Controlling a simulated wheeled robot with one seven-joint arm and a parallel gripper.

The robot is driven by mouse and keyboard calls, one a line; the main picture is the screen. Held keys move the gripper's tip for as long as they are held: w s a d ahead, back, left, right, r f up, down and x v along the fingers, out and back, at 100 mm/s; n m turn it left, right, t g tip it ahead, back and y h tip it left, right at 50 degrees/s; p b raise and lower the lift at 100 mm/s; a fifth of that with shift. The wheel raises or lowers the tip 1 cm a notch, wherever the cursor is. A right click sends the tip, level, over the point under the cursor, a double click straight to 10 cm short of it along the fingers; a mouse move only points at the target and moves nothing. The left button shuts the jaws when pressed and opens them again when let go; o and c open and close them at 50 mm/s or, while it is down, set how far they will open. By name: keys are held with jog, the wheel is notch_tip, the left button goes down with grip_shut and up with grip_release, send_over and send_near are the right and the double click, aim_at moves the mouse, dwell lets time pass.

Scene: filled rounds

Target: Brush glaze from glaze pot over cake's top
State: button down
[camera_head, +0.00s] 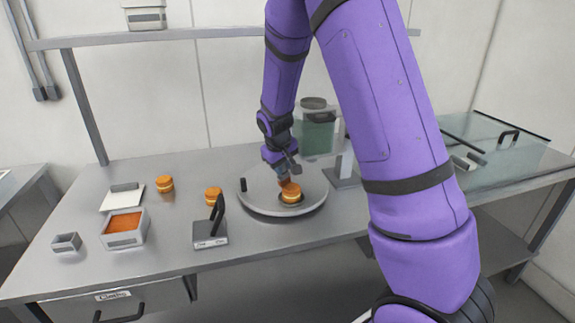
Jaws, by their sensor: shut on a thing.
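My gripper (284,172) is above the round grey tray (256,200), pointing down. It is shut on what looks like a small brush, whose brownish lower end (285,182) is at or just above the top of a golden round cake (291,197). I cannot tell whether it touches the cake. The cake sits upright on the tray, right of its middle. The square light pot of orange glaze (142,234), likely the glaze pot, stands at the left of the table, well away from my gripper.
Two more round cakes (165,184) (212,195) stand on the metal table. A small empty box (66,243) and a white board (120,198) are at left. A green-tinted container (316,135) stands behind.

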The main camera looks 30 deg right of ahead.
jog(key=shift+s+a, duration=0.45)
jog(key=shift+s, duration=0.1)
jog(key=shift+s+d+f, duration=0.1)
jog(key=shift+s+d, duration=0.15)
jog(key=shift+d, duration=0.55)
jog(key=shift+s+d, duration=0.3)
jog(key=shift+d, duration=0.5)
jog(key=shift+s+d+f, duration=0.1)
jog(key=shift+s+d, duration=0.15)
jog(key=shift+d, duration=0.55)
jog(key=shift+w+a+r, duration=0.1)
jog(key=shift+w+a, duration=0.15)
jog(key=shift+a, duration=0.55)
jog(key=shift+w+a, duration=0.25)
jog(key=shift+a, duration=0.55)
jog(key=shift+w+a+r, duration=0.1)
jog(key=shift+w+a, duration=0.15)
jog(key=shift+a, duration=0.55)
jog(key=shift+s+d, duration=0.2)
jog(key=shift+d, duration=0.6)
jog(key=shift+s+d, duration=0.25)
jog(key=shift+d, duration=0.55)
jog(key=shift+s+d, duration=0.2)
jog(key=shift+d, duration=0.6)
jog(key=a, duration=0.4)
jog(key=shift+a, duration=0.25)
